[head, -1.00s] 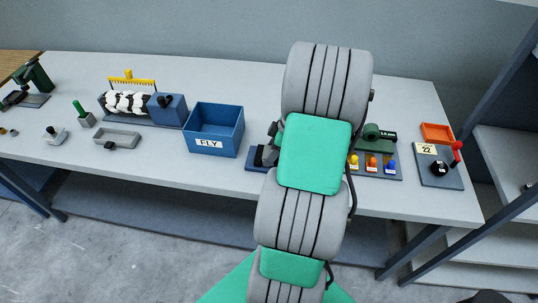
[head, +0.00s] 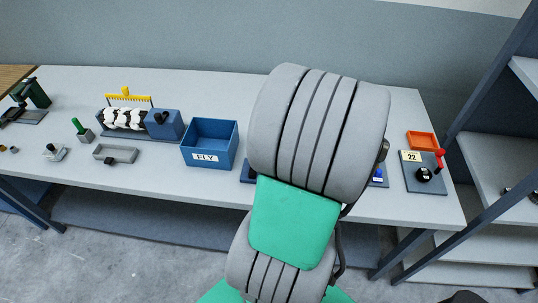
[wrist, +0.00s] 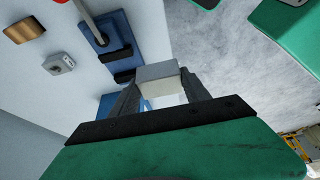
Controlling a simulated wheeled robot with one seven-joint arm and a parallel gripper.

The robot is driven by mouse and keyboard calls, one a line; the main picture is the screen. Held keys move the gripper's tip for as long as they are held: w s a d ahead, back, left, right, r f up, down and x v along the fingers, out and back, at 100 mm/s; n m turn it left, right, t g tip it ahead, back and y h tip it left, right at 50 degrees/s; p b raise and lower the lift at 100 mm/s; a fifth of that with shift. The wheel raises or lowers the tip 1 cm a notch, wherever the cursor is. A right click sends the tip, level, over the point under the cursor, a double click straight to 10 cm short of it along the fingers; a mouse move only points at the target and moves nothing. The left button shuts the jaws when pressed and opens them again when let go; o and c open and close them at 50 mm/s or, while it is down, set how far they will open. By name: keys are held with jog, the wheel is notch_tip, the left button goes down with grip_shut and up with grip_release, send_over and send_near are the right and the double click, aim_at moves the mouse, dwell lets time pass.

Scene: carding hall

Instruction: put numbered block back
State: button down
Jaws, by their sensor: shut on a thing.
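My gripper (wrist: 160,90) shows in the wrist view, its two dark fingers closed on a pale grey block (wrist: 157,71). The block is held at the fingertips; I see no number on the faces that show. In the head view my own arm hides the gripper and the block. Below the gripper, in the wrist view, is a blue base (wrist: 116,28) with a grey rod and black parts. I cannot tell whether the block touches anything.
In the head view, a blue FLY bin (head: 209,143) stands left of my arm. At the right are an orange tray (head: 422,140), a "22" card (head: 410,156) and a red-tipped lever (head: 439,155). A small grey tray (head: 115,153) lies further left. The bench's front edge is close.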

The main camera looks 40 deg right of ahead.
jog(key=shift+s+a+r, duration=0.3)
jog(key=shift+s+r, duration=0.1)
jog(key=shift+s, duration=0.25)
jog(key=shift+s+a+r, duration=0.25)
jog(key=shift+s+r, duration=0.15)
jog(key=shift+s, duration=0.2)
notch_tip(320, 180, up, 2)
jog(key=shift+r+p, duration=0.1)
jog(key=shift+p, duration=0.2)
